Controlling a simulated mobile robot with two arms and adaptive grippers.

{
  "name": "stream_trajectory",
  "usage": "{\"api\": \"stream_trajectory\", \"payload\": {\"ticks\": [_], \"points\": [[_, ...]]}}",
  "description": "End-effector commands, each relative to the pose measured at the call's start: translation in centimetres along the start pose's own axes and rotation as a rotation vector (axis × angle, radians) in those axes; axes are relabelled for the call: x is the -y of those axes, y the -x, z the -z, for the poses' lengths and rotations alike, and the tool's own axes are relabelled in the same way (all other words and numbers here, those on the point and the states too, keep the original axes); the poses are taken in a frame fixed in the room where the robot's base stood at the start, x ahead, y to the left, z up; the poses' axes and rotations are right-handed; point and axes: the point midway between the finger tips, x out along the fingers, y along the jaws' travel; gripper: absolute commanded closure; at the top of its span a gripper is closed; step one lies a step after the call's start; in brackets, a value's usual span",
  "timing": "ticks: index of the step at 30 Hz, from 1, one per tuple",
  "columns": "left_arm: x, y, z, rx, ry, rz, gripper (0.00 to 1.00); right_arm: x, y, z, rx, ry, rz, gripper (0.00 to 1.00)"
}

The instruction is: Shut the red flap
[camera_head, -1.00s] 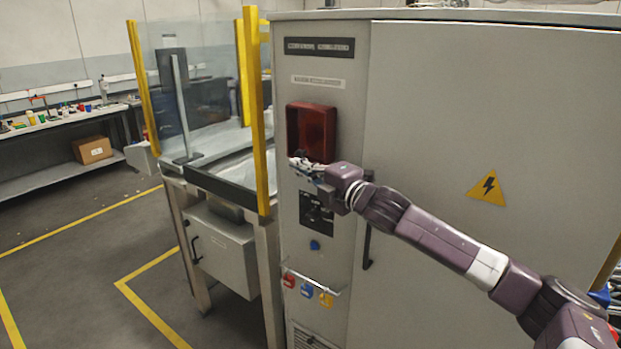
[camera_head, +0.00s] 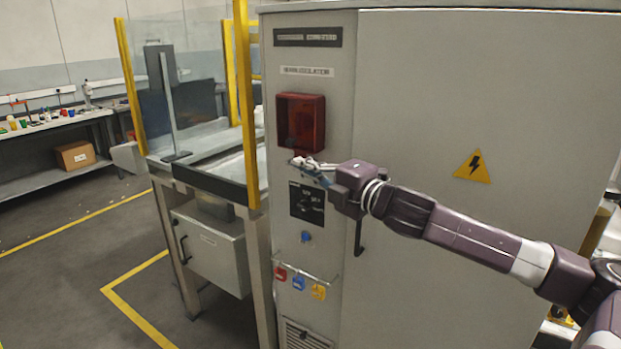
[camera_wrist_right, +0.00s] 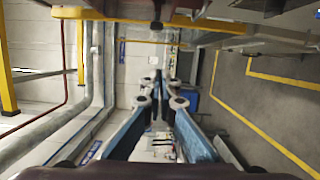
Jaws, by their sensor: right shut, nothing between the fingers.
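The red flap (camera_head: 303,122) is a see-through red cover on the upper front of the grey cabinet's narrow left panel. A dark round shape shows through its lower left part. It looks close to flat against its box, but I cannot tell if it is fully shut. My right gripper (camera_head: 297,162) is just below the flap's lower edge, shut and empty. I cannot tell if it touches the flap. In the right wrist view its fingers (camera_wrist_right: 158,92) come together, and I cannot make out the flap there. My left gripper is not in view.
A black dial plate (camera_head: 307,204), a blue knob (camera_head: 306,237) and a rail of coloured tags (camera_head: 299,284) sit below. The cabinet door has a black handle (camera_head: 359,237). A yellow guard post (camera_head: 245,110) stands close left. Floor at far left is open.

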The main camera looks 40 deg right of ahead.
Motion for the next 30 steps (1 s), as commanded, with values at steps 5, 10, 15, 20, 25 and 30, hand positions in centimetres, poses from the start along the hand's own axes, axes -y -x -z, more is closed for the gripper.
{"api": "stream_trajectory", "payload": {"ticks": [5,10,15,20,25,30], "points": [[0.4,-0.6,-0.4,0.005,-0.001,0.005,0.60,0.4,0.9,-0.3,0.005,-0.004,0.004,1.00],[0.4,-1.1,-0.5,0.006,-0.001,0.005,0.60,0.4,1.6,-0.3,0.005,-0.005,0.004,1.00],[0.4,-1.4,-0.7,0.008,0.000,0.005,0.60,0.2,2.0,-0.1,0.003,-0.003,0.003,1.00],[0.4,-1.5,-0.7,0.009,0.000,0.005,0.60,0.1,2.2,-0.1,0.002,-0.002,0.002,1.00],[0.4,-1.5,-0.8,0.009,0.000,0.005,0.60,0.0,2.2,-0.1,0.001,-0.002,0.001,1.00],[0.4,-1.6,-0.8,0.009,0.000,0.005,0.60,1.8,2.5,-0.4,0.022,-0.037,0.025,1.00]]}}
